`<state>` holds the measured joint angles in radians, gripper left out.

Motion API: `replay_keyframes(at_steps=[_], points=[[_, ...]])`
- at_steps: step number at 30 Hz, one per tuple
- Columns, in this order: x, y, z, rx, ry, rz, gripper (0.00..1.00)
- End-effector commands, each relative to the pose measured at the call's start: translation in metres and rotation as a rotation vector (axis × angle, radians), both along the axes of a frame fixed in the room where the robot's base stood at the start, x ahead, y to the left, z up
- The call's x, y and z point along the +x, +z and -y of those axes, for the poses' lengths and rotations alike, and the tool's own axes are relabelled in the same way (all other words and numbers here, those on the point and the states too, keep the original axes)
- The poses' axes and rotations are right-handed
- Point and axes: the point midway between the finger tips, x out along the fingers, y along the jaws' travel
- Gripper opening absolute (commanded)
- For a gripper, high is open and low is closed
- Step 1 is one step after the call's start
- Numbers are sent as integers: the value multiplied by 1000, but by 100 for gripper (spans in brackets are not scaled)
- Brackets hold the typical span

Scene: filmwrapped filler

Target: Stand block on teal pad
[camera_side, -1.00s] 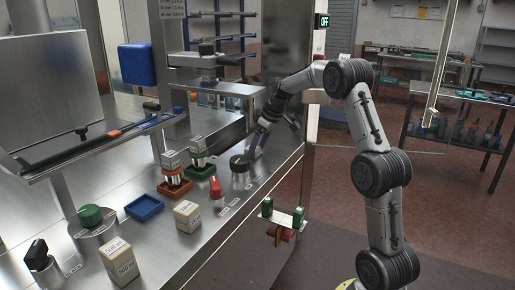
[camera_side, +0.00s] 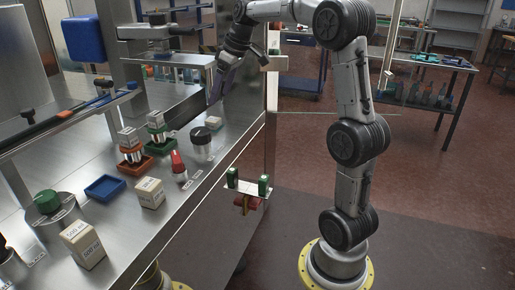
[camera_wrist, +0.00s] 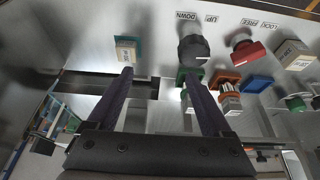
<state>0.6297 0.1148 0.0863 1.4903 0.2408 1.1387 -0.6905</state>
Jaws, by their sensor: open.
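A small pale block (camera_side: 214,122) sits on the steel bench beyond the dark-topped knob. In the wrist view the block (camera_wrist: 125,50) shows from above, with the teal pad (camera_wrist: 117,39) showing around its edge, so it appears to rest on the pad. I cannot tell for sure whether it stands upright. My gripper (camera_side: 213,97) is above the bench, higher than the block. In the wrist view my gripper (camera_wrist: 160,76) has its two fingers wide apart with nothing between them; the block is ahead of the left fingertip.
The dark knob (camera_side: 202,142) and the red switch (camera_side: 178,163) stand near the front edge. Orange (camera_side: 133,164), green (camera_side: 160,148) and blue (camera_side: 105,187) trays lie left. A steel shelf (camera_side: 190,52) hangs behind.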

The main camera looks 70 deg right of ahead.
Motion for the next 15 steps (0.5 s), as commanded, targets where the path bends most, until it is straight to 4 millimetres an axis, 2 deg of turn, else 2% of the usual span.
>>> replay_keyframes(at_steps=[1,3,6,10,12,15], points=[[-12,8,-35,-7,10,7,84],[-33,10,-75,-11,9,11,84],[-68,6,-124,-16,5,22,84],[-121,-9,-173,-18,6,45,84],[-149,-22,-193,-16,8,59,84],[-183,-42,-210,-10,10,79,84]])
